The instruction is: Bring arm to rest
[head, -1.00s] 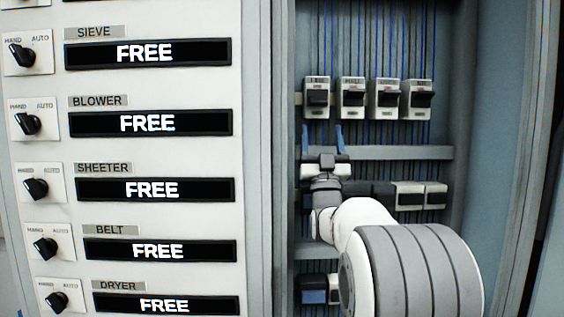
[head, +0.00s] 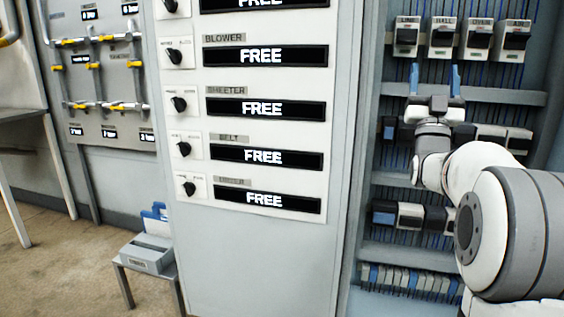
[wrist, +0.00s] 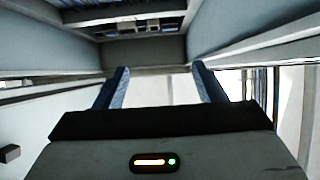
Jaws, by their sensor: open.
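My gripper (head: 434,77) shows in the head view in front of the open electrical cabinet (head: 345,230). Its two blue fingers point up and stand apart, with nothing between them. They are just below a row of switches (head: 474,40) with black levers; whether they touch anything there cannot be told. In the wrist view the open fingers (wrist: 162,88) frame a pale, empty gap. My white and grey arm reaches in from the right and hides part of the lower cabinet rows.
A panel left of the cabinet has several FREE displays (head: 263,108) and black selector knobs (head: 179,104). A small stand with a grey box (head: 146,258) is at lower left. A wall board with yellow-handled valves (head: 100,70) is behind. Open floor (head: 60,270) lies at left.

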